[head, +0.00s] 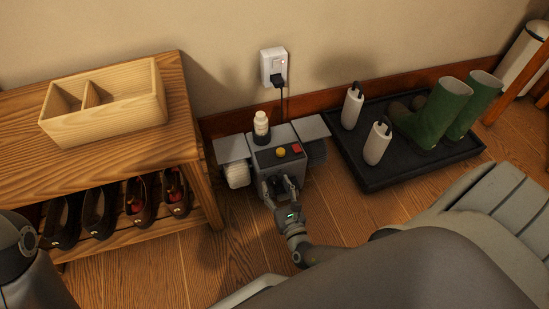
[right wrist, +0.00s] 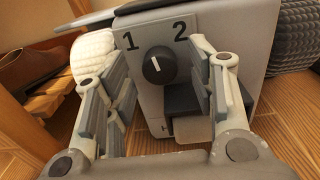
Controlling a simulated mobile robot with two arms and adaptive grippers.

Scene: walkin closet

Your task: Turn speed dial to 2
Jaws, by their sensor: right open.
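A grey shoe-polishing machine (head: 296,168) stands on the floor by the wall. In the right wrist view its front panel (right wrist: 150,100) carries the numbers 1 and 2 above a round black speed dial (right wrist: 158,66). The dial's white mark points upward between the two numbers, leaning slightly left. My right gripper (head: 279,186) is at the machine's front. In the right wrist view its open fingers (right wrist: 162,72) stand on either side of the dial, apart from it. The dial is not clearly visible in the head view. My left gripper is out of view.
A wooden bench (head: 185,100) with shoes below stands left of the machine, a wooden box (head: 105,115) on top. A black tray (head: 375,180) with green boots (head: 440,115) and white boot trees lies right. A white bottle (head: 261,124) stands on the machine. A cord runs to the outlet (head: 272,65).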

